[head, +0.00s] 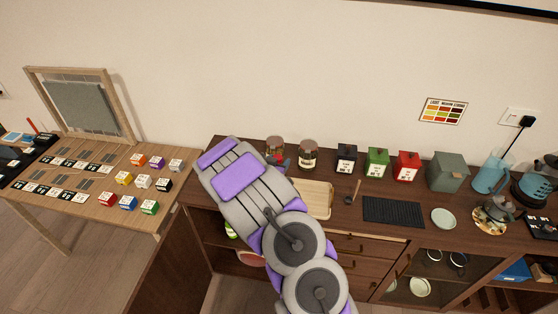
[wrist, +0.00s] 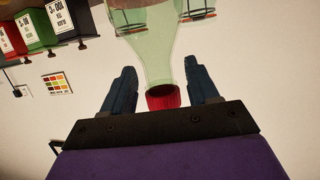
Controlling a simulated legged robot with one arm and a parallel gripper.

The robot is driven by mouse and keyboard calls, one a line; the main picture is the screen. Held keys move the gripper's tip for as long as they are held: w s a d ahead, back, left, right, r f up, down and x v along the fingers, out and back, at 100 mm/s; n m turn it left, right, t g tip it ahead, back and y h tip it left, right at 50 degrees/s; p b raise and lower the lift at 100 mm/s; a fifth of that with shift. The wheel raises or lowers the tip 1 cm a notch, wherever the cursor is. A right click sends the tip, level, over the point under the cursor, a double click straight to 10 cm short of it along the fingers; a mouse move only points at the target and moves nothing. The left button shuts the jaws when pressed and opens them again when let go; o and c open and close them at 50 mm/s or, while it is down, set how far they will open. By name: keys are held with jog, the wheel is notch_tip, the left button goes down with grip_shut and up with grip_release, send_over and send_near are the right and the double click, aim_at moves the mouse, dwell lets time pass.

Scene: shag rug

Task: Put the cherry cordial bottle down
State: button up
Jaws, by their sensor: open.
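A pale green, see-through bottle (wrist: 155,50) with a red cap (wrist: 163,97) shows in the wrist view, which is upside down. I take it for the cherry cordial bottle; no label shows. My gripper (wrist: 160,66) is open, one finger on each side of the bottle's neck, with a clear gap at the left finger. The bottle's base is out of the picture, so I cannot tell what it rests on. In the head view my arm hides the bottle, and only a bit of my gripper (head: 283,162) shows over the sideboard (head: 345,215).
Two glass jars (head: 308,155) stand behind my gripper. Black, green and red tins (head: 377,163) stand to their right. A wooden tray (head: 316,198) and a black mat (head: 393,210) lie on the sideboard. A table with small coloured boxes (head: 124,178) is at left.

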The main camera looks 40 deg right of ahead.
jog(key=s+a+r+n+g+y, duration=0.15)
jog(key=s+a+r+y, duration=0.3)
jog(key=a, duration=0.65)
jog(key=s+a+r+n+y, duration=0.3)
jog(key=s+a+y, duration=0.15)
jog(key=a, duration=0.65)
jog(key=s+a+r+n+g+y, duration=0.1)
jog(key=s+a+r+n+y, duration=0.25)
jog(key=a, duration=0.75)
jog(key=s+a+r+n+g, duration=0.1)
jog(key=s+r+g, duration=0.1)
jog(key=s, duration=0.7)
jog(key=s+r+n+g, duration=0.1)
jog(key=s+r+g, duration=0.1)
jog(key=s, duration=0.8)
jog(key=s+a+r+n+g, duration=0.1)
jog(key=s+r+g, duration=0.2)
jog(key=s, duration=0.7)
jog(key=shift+s+a+r+n, duration=0.2)
jog(key=shift+a+r+n, duration=0.1)
jog(key=shift+r+n, duration=0.15)
